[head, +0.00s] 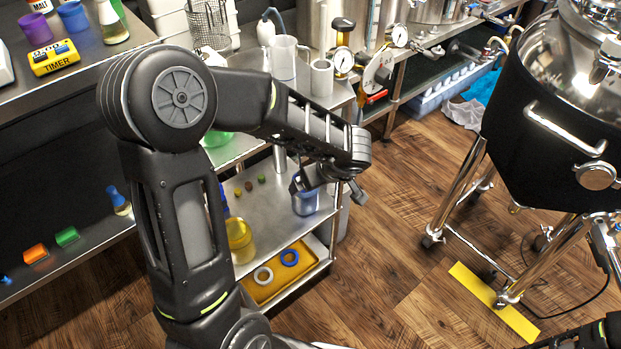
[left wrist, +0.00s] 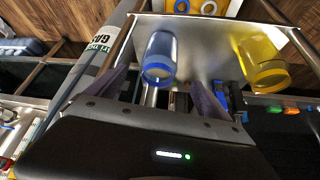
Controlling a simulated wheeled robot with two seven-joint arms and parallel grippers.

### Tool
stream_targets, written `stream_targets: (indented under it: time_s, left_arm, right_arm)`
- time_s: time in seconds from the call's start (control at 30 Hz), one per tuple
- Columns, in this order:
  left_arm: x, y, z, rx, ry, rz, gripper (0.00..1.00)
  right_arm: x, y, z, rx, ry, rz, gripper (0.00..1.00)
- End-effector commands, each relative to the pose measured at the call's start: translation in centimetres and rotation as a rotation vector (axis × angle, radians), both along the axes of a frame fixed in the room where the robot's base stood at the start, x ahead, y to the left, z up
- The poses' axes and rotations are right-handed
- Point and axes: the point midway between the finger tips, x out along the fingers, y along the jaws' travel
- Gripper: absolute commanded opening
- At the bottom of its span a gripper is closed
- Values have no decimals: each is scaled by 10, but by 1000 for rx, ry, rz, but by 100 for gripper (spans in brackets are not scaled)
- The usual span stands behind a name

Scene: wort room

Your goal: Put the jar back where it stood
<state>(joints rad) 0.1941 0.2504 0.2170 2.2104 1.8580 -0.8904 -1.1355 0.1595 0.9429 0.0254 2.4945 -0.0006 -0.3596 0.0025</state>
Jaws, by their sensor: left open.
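A clear jar with a blue tint (head: 306,204) stands on the steel cart's shelf (head: 275,215), just below my left gripper (head: 327,188). In the left wrist view the blue jar (left wrist: 160,55) shows ahead of and between the open fingers of my left gripper (left wrist: 160,82). Nothing is clamped; whether the fingers touch the jar cannot be told. A yellow jar (head: 240,240) stands on the cart to the left, partly behind my arm; it also shows in the left wrist view (left wrist: 262,62). My right gripper is out of view.
A yellow tray (head: 262,290) with a white ring (head: 263,275) and a blue ring (head: 289,257) lies low on the cart. Small coloured pieces (head: 250,186) lie on the shelf.

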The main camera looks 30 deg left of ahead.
Motion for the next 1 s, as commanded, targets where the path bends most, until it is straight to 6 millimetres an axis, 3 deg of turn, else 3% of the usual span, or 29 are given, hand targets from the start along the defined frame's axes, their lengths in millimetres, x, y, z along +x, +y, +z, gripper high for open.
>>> stream_targets:
  time_s: [0.03, 0.23, 1.0]
  left_arm:
    - [-2, -5, 13, -1, -1, -2, 92]
    - [-7, -13, 27, 0, 1, 0, 92]
    - [-8, -14, 27, 0, 1, 0, 92]
  right_arm:
    - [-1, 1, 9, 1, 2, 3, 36]
    - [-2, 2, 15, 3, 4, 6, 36]
    - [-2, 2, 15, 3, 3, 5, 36]
